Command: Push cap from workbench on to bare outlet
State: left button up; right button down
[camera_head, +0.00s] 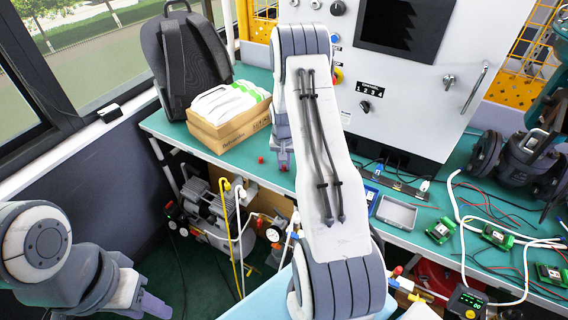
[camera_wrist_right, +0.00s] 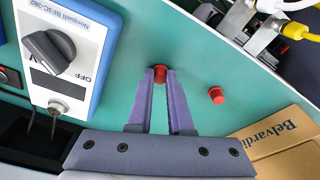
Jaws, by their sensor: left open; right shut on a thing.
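My right gripper (camera_wrist_right: 160,78) is shut on a small red cap (camera_wrist_right: 160,74) at its fingertips, close over the green workbench (camera_wrist_right: 125,35). In the head view the right gripper (camera_head: 284,155) is partly hidden by my own arm, with a red cap (camera_head: 283,168) at its tips. A second red cap (camera_wrist_right: 216,95) stands on the bench beside the gripper, and shows in the head view (camera_head: 261,160). My left gripper (camera_head: 145,304) is open and empty at the lower left, off the bench. I cannot tell which fitting is the bare outlet.
A cardboard box (camera_head: 228,128) and a grey backpack (camera_head: 186,60) stand at the bench's back left. A blue-edged knob unit (camera_wrist_right: 65,50) lies left of the right gripper. Below the bench edge are hoses and metal fittings (camera_wrist_right: 265,35). Green modules (camera_head: 440,230) and wires lie right.

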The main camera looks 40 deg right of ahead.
jog(key=shift+r+p, duration=0.8)
jog(key=shift+r, duration=0.35)
dwell(0.6)
jog(key=shift+r+p, duration=1.35)
jog(key=shift+r, duration=0.55)
jog(key=shift+a, duration=0.1)
